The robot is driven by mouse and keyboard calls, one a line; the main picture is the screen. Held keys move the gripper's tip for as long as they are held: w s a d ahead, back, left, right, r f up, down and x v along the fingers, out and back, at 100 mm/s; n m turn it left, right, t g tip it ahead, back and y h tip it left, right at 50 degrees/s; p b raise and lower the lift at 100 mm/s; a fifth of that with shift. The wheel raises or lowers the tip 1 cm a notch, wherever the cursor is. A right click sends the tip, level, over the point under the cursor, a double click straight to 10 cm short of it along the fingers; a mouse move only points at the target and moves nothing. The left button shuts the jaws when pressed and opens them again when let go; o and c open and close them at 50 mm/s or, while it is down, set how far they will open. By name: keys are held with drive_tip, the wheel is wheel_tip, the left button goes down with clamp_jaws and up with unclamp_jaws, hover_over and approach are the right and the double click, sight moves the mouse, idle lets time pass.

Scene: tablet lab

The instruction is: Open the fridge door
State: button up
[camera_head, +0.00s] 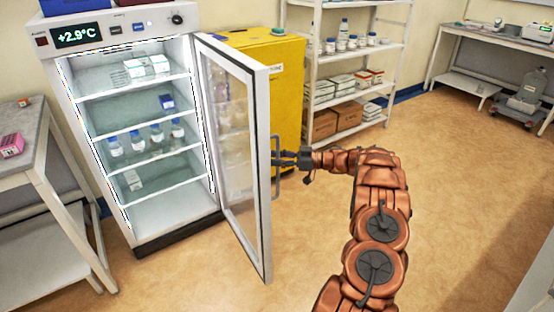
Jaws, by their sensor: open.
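The fridge (128,36) stands at the left with its control panel and a green temperature display on top. Its glass door (262,215) is hinged on the right and stands wide open, swung out toward me. The lit shelves inside show, with bottles and boxes on them. A grey vertical handle (275,170) is on the door's outer side. My gripper (287,158) is at the handle, its dark fingers open and around or beside the bar; I cannot tell which. My copper-coloured arm reaches in from the lower right.
A yellow cabinet (290,85) stands behind the door. A white shelf rack (346,61) with bottles and boxes is behind it. A grey table (18,125) stands left of the fridge. A bench (490,35) is at the back right. The floor (465,170) at right is clear.

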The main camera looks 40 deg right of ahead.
drive_tip(key=v, duration=1.2)
drive_tip(key=shift+c, duration=0.2)
